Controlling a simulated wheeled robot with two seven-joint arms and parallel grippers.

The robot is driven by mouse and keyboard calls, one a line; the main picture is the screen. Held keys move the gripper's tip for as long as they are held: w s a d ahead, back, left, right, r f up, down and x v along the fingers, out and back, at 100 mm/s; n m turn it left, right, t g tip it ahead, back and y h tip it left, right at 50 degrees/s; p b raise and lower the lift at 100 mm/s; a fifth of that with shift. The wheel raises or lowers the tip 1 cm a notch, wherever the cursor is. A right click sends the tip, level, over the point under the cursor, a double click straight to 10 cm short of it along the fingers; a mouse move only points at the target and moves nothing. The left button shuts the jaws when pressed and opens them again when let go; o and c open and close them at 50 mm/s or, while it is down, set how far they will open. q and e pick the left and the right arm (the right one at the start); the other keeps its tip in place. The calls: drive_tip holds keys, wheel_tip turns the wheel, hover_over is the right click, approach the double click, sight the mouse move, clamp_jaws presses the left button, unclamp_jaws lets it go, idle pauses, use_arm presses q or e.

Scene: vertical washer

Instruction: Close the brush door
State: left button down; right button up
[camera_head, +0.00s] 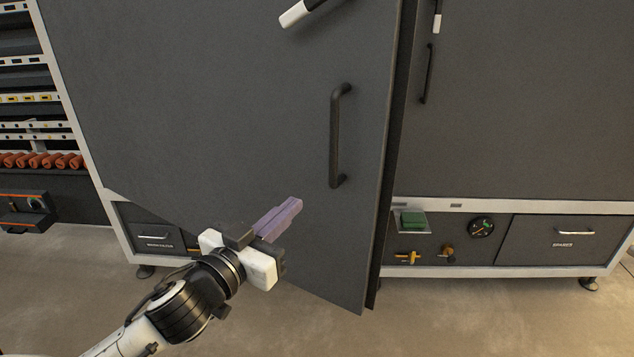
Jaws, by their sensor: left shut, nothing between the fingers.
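A large dark grey door (230,110) fills the left and middle of the head view and stands swung out from the cabinet. It has a black bar handle (337,135) near its free right edge. My left gripper (294,205) has its purple fingers shut and empty. In the picture it lies in front of the door's lower part, below and left of the handle. I cannot tell if the fingertips touch the door. My right gripper is not in view.
A second grey door (530,110) with its own black handle is at the right. Below it are a gauge (481,228), a green block (412,221), yellow valves and a drawer (565,243). A rack with orange items (40,160) stands at the left. The floor (440,320) in front is clear.

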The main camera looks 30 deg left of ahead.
use_arm(q)
drive_tip(key=p, duration=0.1)
approach(325, 176)
drive_tip(key=w, duration=0.5)
drive_tip(key=shift+r, duration=0.2)
drive_tip(key=shift+w+a+f, duration=0.1)
drive_tip(key=shift+w+f, duration=0.05)
drive_tip(key=shift+w, duration=0.6)
drive_tip(key=shift+w, duration=0.1)
